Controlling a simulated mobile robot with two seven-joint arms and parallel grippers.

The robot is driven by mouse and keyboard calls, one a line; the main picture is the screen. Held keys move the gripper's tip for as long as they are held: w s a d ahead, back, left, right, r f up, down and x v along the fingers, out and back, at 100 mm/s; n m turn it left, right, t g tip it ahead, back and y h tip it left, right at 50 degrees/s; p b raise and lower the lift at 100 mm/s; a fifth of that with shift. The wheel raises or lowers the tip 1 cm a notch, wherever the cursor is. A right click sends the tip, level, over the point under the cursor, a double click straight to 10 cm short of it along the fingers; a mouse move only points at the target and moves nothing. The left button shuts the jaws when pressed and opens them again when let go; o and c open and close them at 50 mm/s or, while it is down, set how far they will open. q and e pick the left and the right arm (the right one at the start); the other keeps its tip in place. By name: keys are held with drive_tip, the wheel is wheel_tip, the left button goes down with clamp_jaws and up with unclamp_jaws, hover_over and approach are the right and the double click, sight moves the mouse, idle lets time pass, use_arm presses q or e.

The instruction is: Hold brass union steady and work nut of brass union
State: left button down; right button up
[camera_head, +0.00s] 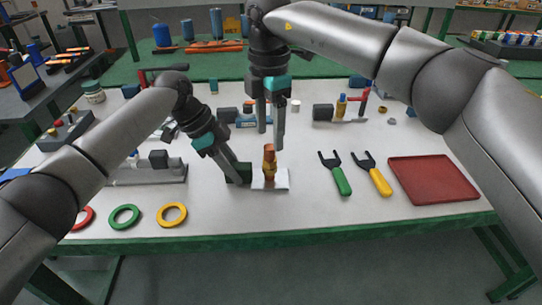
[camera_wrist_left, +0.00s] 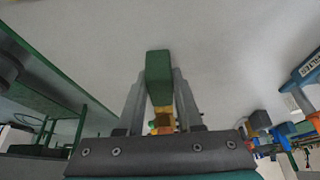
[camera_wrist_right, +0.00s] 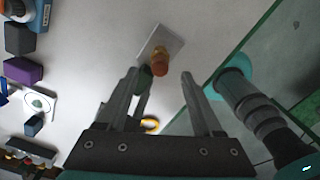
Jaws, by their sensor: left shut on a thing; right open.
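The brass union (camera_head: 269,163) stands upright on a small white plate (camera_head: 277,184), its top copper-coloured and its middle yellow brass. It also shows in the right wrist view (camera_wrist_right: 160,64). My left gripper (camera_head: 239,178) is shut on a dark green block (camera_head: 241,171) just left of the union. The block fills the space between its fingers in the left wrist view (camera_wrist_left: 158,76). My right gripper (camera_head: 271,139) is open and points down just above the union. In the right wrist view the union appears between and beyond its fingers. I cannot tell whether the block touches the union.
A green-handled fork tool (camera_head: 341,181) and a yellow-handled one (camera_head: 378,181) lie to the right, before a red tray (camera_head: 432,180). Green (camera_head: 124,216) and yellow (camera_head: 172,214) rings lie at the front left. A grey fixture (camera_head: 145,175) stands left of my left gripper.

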sight(270, 146)
drive_tip(key=shift+f, duration=3.3)
drive_tip(key=shift+c, duration=0.2)
clamp_jaws()
drive_tip(key=m, duration=1.2)
drive_tip(key=shift+o, duration=0.8)
unclamp_jaws()
